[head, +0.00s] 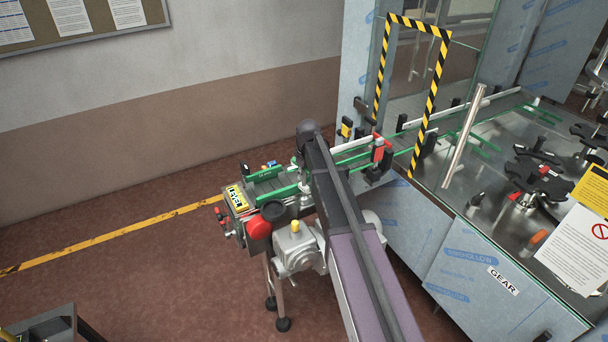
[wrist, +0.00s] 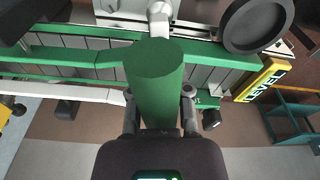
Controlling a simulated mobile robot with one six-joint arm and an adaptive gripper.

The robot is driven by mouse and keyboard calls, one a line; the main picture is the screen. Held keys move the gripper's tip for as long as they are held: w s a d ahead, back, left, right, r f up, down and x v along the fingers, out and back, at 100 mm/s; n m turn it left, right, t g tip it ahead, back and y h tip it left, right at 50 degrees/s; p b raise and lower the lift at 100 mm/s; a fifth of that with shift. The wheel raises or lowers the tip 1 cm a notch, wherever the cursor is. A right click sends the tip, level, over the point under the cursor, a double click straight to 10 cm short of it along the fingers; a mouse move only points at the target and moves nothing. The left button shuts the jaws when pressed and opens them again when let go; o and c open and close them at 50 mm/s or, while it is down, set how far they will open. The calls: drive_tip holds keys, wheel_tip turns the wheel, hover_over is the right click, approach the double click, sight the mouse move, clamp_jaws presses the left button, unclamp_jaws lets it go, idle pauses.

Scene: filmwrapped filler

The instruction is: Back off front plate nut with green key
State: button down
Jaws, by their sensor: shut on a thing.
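In the wrist view my gripper (wrist: 160,97) is shut on the thick green handle of the green key (wrist: 157,75), one finger on each side. Beyond the handle a silver metal piece (wrist: 158,12) shows near the top edge, by the conveyor's side. Whether it is the key's shank or meets a nut cannot be told. In the head view my arm reaches over the short conveyor (head: 265,187) and hides most of my gripper and the key. I cannot pick out the front plate nut in either view.
A yellow label plate (wrist: 263,79) and a round black disc (wrist: 253,24) lie right of the key. Green guide rails (wrist: 65,55) run along the conveyor. A red knob (head: 258,228) and grey gearbox (head: 296,246) sit at its near side. The glazed machine (head: 470,250) stands right; floor is open left.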

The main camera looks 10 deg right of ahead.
drive_tip(key=shift+n, duration=2)
